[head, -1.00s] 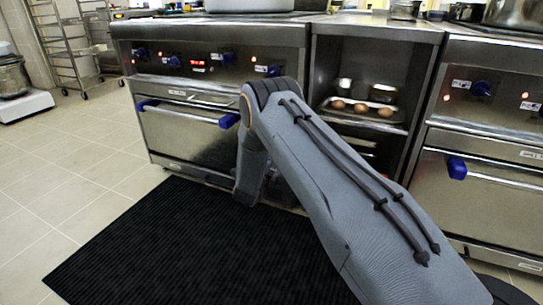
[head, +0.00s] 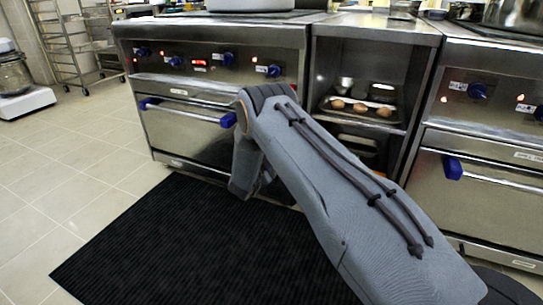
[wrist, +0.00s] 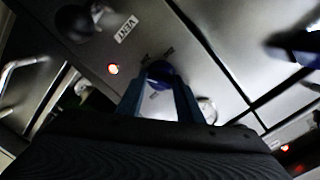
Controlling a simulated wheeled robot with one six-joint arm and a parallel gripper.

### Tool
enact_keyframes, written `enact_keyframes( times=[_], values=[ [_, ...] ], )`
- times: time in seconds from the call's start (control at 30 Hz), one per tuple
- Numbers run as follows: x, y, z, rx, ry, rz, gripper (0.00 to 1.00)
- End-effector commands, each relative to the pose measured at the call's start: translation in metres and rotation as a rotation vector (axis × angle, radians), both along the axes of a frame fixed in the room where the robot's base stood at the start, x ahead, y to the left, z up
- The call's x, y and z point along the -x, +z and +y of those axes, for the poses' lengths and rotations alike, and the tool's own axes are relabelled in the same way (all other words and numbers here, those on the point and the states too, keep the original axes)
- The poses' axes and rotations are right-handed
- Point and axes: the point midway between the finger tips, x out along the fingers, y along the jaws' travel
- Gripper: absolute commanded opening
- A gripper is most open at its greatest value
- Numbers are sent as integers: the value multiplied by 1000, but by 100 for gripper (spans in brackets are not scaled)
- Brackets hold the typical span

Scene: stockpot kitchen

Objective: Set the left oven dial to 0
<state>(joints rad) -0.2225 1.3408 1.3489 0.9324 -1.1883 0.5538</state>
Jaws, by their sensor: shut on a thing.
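The left oven's front panel (head: 215,80) carries several blue dials in the head view: the leftmost dial (head: 143,51), a second dial (head: 176,62), a third dial (head: 228,58) and a right one (head: 272,71). My gripper is hidden in the head view behind my own arm. In the wrist view my gripper (wrist: 160,82) is shut on a blue dial (wrist: 158,70), with one finger on each side. A red lamp (wrist: 113,69) and a label reading VENT (wrist: 126,29) are near it. I cannot tell which panel dial this is, nor read its setting.
A blue-ended oven door handle (head: 185,112) runs below the panel. A shelf unit with eggs on a tray (head: 350,113) stands between the ovens. The right oven (head: 480,190) is at the right edge. A black mat (head: 190,240) covers clear floor in front.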

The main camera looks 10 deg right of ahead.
Motion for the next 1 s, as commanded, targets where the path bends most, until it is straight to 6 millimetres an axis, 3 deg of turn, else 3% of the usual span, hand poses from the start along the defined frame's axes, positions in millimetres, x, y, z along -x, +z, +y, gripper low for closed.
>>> enact_keyframes(
  times=[1.0],
  values=[
    [-5, 1, 7, 780, 4, 561, 11]
  ],
)
